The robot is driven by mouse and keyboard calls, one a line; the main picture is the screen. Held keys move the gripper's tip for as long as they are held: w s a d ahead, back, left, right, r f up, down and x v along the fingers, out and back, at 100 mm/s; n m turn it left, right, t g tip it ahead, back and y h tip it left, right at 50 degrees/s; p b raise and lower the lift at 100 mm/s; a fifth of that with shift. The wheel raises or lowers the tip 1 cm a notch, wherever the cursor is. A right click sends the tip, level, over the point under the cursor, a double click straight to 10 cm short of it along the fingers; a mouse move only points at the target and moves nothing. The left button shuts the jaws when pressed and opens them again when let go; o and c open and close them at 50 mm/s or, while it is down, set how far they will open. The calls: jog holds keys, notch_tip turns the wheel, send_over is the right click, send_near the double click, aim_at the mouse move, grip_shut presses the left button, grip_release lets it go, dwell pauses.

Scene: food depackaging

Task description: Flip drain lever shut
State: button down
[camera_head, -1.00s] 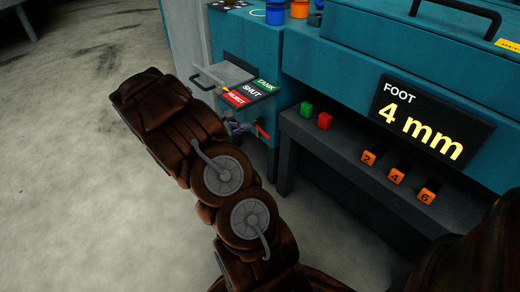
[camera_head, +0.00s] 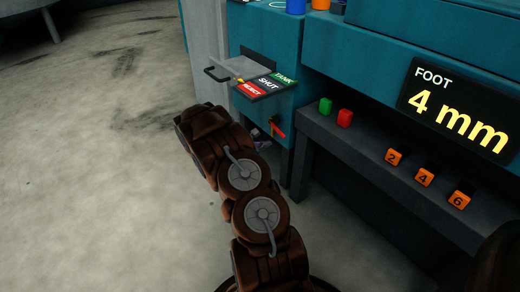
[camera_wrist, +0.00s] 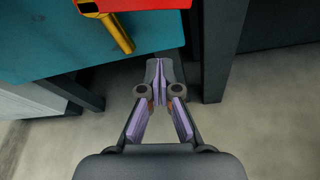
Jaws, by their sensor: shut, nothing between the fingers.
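A small red lever (camera_head: 278,130) slants down to the right on the teal cabinet front, below the plate with the REJECT (camera_head: 250,90), SHUT (camera_head: 267,83) and TANK (camera_head: 286,76) labels. I take it to be the drain lever. My gripper (camera_head: 261,142) is just left of and below it in the head view, partly behind my arm. In the wrist view a red part (camera_wrist: 150,4) with a yellow rod (camera_wrist: 117,32) shows at the top edge. My gripper (camera_wrist: 161,82) is shut and empty there, below and apart from the rod. I cannot tell the lever's set position.
A grey tray with a dark handle (camera_head: 214,75) juts from the teal cabinet (camera_head: 240,40). A dark bench (camera_head: 340,140) at right carries a green button (camera_head: 325,105), a red button (camera_head: 344,118) and several orange numbered blocks. Grey floor (camera_head: 100,190) is free at left.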

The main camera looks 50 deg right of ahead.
aim_at(276, 129)
jog(key=shift+s+d+r+b, duration=0.25)
jog(key=shift+d+r+b, duration=0.25)
jog(key=shift+d, duration=0.1)
jog(key=shift+s+d+r+b, duration=0.25)
jog(key=shift+d+r+b, duration=0.2)
jog(key=shift+d, duration=0.15)
jog(key=shift+s+d+r+b, duration=0.25)
jog(key=shift+d+r+b, duration=0.15)
jog(key=shift+d+b, duration=0.15)
